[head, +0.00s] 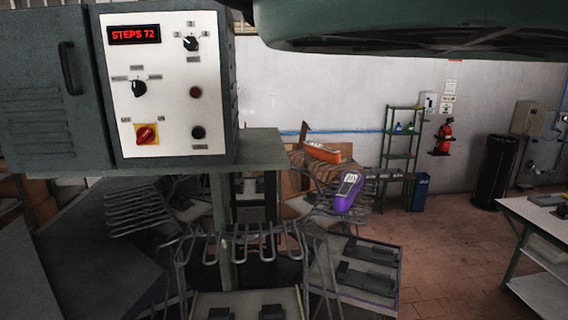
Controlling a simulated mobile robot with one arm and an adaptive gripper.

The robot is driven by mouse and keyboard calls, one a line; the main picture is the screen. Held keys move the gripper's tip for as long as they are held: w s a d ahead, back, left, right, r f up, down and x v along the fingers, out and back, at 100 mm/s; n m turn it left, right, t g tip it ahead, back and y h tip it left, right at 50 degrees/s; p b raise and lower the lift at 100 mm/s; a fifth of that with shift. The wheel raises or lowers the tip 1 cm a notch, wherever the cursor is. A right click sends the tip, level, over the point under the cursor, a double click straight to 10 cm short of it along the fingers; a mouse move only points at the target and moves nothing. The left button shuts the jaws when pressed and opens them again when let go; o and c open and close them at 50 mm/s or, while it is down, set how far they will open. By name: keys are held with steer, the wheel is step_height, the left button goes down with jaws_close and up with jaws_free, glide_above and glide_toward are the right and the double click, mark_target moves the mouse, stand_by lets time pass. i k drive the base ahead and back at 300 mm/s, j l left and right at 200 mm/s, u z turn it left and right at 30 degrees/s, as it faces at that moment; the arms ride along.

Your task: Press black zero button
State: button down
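A white control panel (172,72) is on the front of a grey cabinet at the upper left. A round black button (198,132) is at its lower right, with a small label under it too small to read. A dark red button (196,92) is above it. A red and yellow rotary switch (146,134) is to its left. Two black knobs are higher up, one at the left (138,88) and one at the top right (190,43). A red display (134,35) reads "STEPS 72". My gripper is not in view, and nothing covers the black button.
A grey-green ledge (255,150) lies under and right of the cabinet. Below are bent metal racks (250,240) and trays with dark blocks (368,275). A large dark green body (410,25) hangs at the upper right. Open floor (450,240) and a workbench (540,225) are at the right.

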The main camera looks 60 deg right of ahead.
mark_target(198, 133)
steer(key=i+l+z, duration=0.1)
steer(key=z, duration=0.25)
steer(key=i+l+z, duration=0.15)
steer(key=z, duration=0.2)
steer(key=i+l+z, duration=0.2)
steer(key=z, duration=0.15)
